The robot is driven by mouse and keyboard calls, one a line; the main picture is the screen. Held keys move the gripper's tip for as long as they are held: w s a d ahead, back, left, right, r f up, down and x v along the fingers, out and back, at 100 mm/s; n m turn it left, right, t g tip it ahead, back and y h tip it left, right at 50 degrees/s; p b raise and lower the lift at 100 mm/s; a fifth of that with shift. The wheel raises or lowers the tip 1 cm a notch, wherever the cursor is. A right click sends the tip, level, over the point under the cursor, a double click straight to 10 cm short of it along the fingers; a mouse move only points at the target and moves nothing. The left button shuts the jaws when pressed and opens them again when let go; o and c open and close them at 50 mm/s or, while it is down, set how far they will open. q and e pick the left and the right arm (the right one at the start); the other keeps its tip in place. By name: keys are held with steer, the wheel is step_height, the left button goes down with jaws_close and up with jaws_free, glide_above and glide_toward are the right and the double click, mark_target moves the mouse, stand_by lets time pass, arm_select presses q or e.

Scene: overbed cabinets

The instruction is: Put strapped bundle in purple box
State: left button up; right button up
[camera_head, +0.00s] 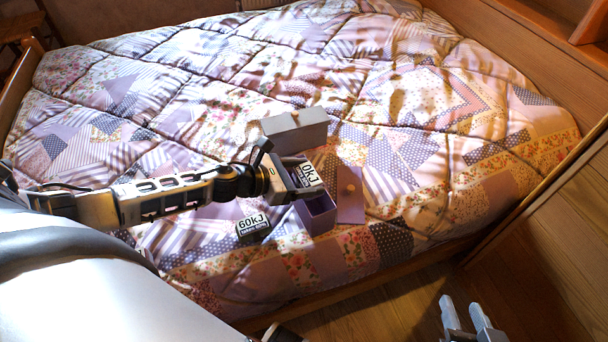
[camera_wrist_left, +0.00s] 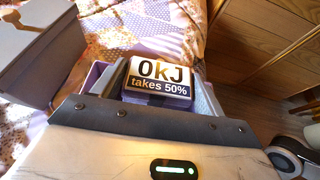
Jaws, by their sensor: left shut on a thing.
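The open purple box (camera_head: 320,214) stands on the bed under and just beside the gripper. Its rim (camera_wrist_left: 95,76) shows behind the fingers in the wrist view. I cannot tell whether the block is inside the rim. My right gripper (camera_head: 464,305) is open and empty above the floor.
A dark block labelled "60kJ" (camera_head: 253,226) lies left of the purple box. A grey box (camera_head: 296,130) stands behind it. A purple panel with a round knob (camera_head: 350,202) lies to its right. The quilt (camera_head: 200,80) is clear further back.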

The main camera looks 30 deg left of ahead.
stand_by(0.7)
arm_select(q)
steer(key=o, duration=1.1)
steer(key=p+v, duration=0.1)
steer(key=v, duration=1.5)
steer(key=shift+d, duration=0.1)
